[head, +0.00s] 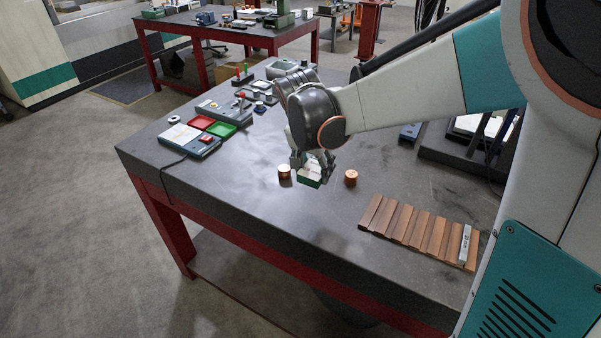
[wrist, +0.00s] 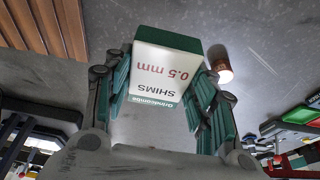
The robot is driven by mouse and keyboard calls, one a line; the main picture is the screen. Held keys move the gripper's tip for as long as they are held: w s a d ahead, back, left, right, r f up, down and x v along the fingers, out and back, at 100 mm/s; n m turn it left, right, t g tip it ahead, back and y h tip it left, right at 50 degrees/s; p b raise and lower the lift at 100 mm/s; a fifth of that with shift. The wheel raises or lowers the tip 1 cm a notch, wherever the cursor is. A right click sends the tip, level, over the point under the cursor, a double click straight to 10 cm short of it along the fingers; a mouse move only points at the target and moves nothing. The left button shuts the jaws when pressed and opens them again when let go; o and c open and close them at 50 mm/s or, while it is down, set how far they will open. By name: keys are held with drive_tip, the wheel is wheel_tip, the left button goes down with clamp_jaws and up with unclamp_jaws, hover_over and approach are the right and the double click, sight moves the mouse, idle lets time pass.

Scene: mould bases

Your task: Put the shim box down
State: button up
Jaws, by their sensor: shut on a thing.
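My gripper (head: 313,162) is shut on the shim box (head: 308,181), low over the dark table top. The box is white with green ends. In the wrist view the shim box (wrist: 166,68) sits between the teal-padded fingers, its printed face reading "0.5 mm SHIMS" upside down. In the head view the fingers hide part of it. I cannot tell whether it touches the table (head: 240,215). One copper cylinder (head: 284,173) stands just left of it and another copper cylinder (head: 351,177) stands to its right, both apart from it.
A brown slotted rack (head: 415,232) with a grey labelled bar lies at the front right. A device with red and green trays (head: 201,124) stands at the left. Several tools are at the back. The table front is clear left of the rack.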

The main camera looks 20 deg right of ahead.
sight(314, 204)
wheel_tip(314, 204, down, 11)
drive_tip(key=b, duration=0.2)
drive_tip(key=shift+b, duration=0.4)
drive_tip(key=shift+f, duration=0.1)
drive_tip(key=o, duration=1.2)
